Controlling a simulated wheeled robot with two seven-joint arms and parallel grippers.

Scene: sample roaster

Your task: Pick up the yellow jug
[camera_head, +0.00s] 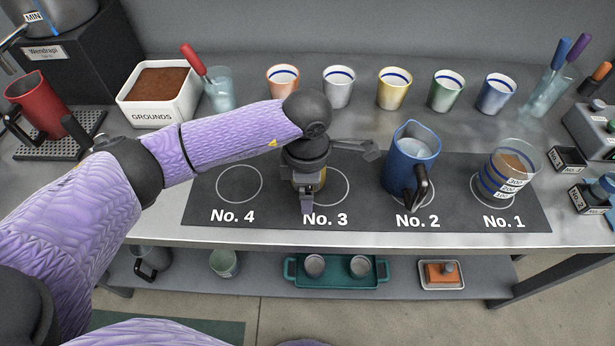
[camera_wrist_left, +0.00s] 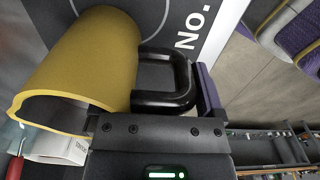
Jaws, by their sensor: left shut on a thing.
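The yellow jug (camera_wrist_left: 85,65) fills the left of the left wrist view, with its open rim toward the lower left. Its black handle (camera_wrist_left: 168,100) lies at my left gripper, which is shut on it. In the head view my left gripper (camera_head: 306,200) is over the No. 3 spot and hides nearly all of the jug; only a sliver of yellow shows beside it. I cannot tell whether the jug's base touches the mat. My right gripper is not in view.
A blue jug (camera_head: 412,165) stands on No. 2 to the right, and a clear striped beaker (camera_head: 503,178) on No. 1. No. 4 (camera_head: 239,186) is empty. Several striped cups stand in a row behind. A white grounds box (camera_head: 160,95) and a red jug (camera_head: 38,100) are at left.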

